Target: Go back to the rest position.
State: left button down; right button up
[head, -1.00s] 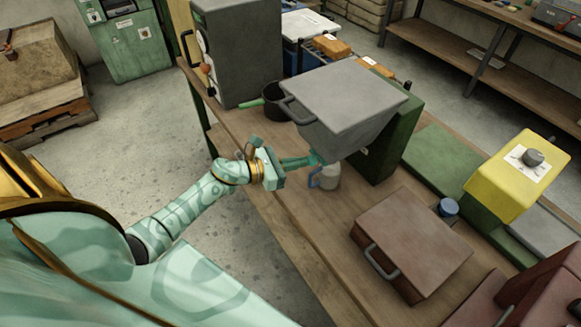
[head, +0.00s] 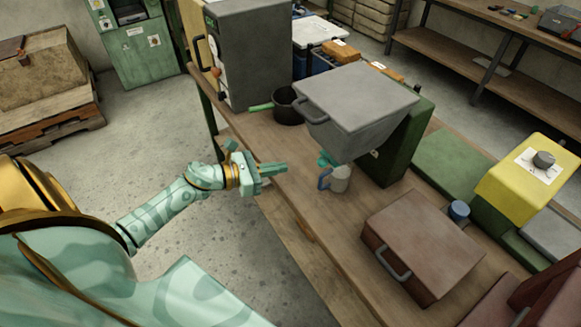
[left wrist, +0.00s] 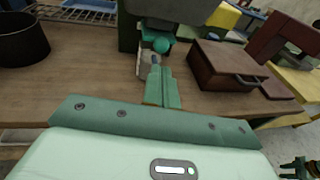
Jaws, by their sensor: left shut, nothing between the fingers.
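My left gripper (head: 274,169) is shut and empty. In the head view it hangs over the near edge of the wooden bench (head: 262,140), apart from everything on it. It also shows in the left wrist view (left wrist: 162,88), its fingers together. A white mug with a blue handle (head: 338,179) stands on the bench beyond the fingertips. It is under the grey hopper (head: 355,105) of the green machine (head: 408,140), below a teal knob (head: 327,159). In the left wrist view the fingers partly hide the mug. My right gripper is not in the head view.
A black pan with a green handle (head: 287,104) and a grey oven-like machine (head: 249,60) stand at the back left of the bench. A brown box (head: 418,243) lies at the front right, near a blue-capped jar (head: 459,211) and a yellow machine (head: 520,180).

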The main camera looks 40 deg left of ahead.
pick_arm(q)
jog(key=v, duration=0.5)
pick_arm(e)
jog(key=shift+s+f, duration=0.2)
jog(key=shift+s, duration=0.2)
